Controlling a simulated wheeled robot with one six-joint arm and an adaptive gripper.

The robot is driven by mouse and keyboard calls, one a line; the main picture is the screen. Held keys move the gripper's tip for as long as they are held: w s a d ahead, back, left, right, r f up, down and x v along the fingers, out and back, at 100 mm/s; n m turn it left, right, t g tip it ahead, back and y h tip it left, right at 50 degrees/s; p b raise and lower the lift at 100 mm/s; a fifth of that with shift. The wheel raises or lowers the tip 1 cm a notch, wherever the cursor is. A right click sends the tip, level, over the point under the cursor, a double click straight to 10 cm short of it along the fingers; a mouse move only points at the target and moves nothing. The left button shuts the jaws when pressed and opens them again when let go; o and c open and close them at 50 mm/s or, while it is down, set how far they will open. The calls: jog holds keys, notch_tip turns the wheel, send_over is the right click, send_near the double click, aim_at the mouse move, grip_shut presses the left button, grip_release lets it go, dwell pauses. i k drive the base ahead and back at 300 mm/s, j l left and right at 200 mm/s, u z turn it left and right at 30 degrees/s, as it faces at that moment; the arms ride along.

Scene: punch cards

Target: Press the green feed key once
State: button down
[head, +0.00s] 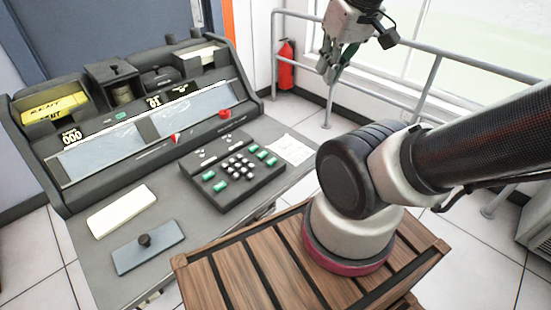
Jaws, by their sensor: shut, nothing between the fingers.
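The black keyboard unit (236,169) sits on the grey desk of the punch-card machine. It carries several green keys, at its left side (208,175), front left (220,187) and right side (262,154), around a cluster of white and dark round keys (238,167). I cannot read any labels, so I cannot tell which green key is the feed key. My gripper (329,76) is at the top of the head view, raised well away to the right of the keyboard, pointing down. Its fingers are shut with nothing in them, and it touches no key.
The machine's sloped panel (150,132) with a red knob (225,114) rises behind the keyboard. A cream block (122,210), a grey plate with a black knob (146,246) and a paper sheet (290,149) lie on the desk. A metal railing (430,85) runs behind my gripper.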

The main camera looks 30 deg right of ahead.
aim_at(271, 162)
jog(key=l+u, duration=0.2)
jog(key=l, duration=1.15)
jog(key=k+u, duration=0.45)
jog(key=k+j+u, duration=0.15)
jog(key=k+u, duration=0.25)
jog(key=k, duration=0.1)
